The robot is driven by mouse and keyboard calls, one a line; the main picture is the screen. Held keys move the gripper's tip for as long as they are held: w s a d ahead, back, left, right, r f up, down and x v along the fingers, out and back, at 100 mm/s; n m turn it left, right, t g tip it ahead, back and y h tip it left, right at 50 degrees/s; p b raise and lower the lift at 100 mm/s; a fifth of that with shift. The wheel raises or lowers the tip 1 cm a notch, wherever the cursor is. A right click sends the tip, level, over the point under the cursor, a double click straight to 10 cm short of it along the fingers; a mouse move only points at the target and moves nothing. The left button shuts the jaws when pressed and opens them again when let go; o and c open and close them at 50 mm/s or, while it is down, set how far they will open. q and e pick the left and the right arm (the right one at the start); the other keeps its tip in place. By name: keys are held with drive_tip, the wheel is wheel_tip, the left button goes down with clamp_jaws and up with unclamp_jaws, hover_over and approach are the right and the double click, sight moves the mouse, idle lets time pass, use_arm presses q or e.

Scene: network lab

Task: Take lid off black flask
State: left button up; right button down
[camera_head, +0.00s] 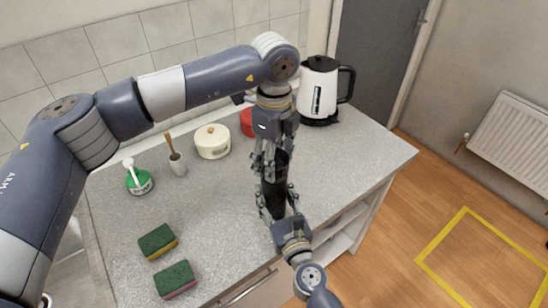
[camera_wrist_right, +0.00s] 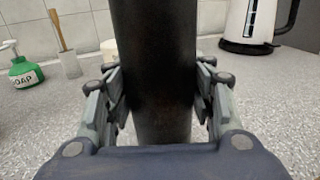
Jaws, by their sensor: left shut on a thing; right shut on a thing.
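The black flask (camera_head: 276,172) stands upright over the counter, between my two grippers. In the right wrist view the flask's dark body (camera_wrist_right: 154,60) fills the middle, and its top is out of frame. My left gripper (camera_head: 271,160) comes down from above and is shut around the flask's top end. The lid is mostly hidden by its fingers. My right gripper (camera_head: 276,192) comes from the front and is shut on the flask's body, with one finger on each side. It also shows in the right wrist view (camera_wrist_right: 158,85).
On the counter (camera_head: 215,205) are a white kettle (camera_head: 316,92), a cream lidded pot (camera_head: 212,143), a red object (camera_head: 247,123), a cup with a brush (camera_head: 178,165), a green soap bottle (camera_head: 139,182) and two sponges (camera_head: 158,241) (camera_head: 176,279). The counter's right part is clear.

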use_arm(q)
drive_tip(key=shift+r, duration=1)
drive_tip(key=shift+r, duration=0.1)
drive_tip(key=shift+r, duration=1.9)
use_arm(e)
drive_tip(key=c, duration=0.6)
unclamp_jaws()
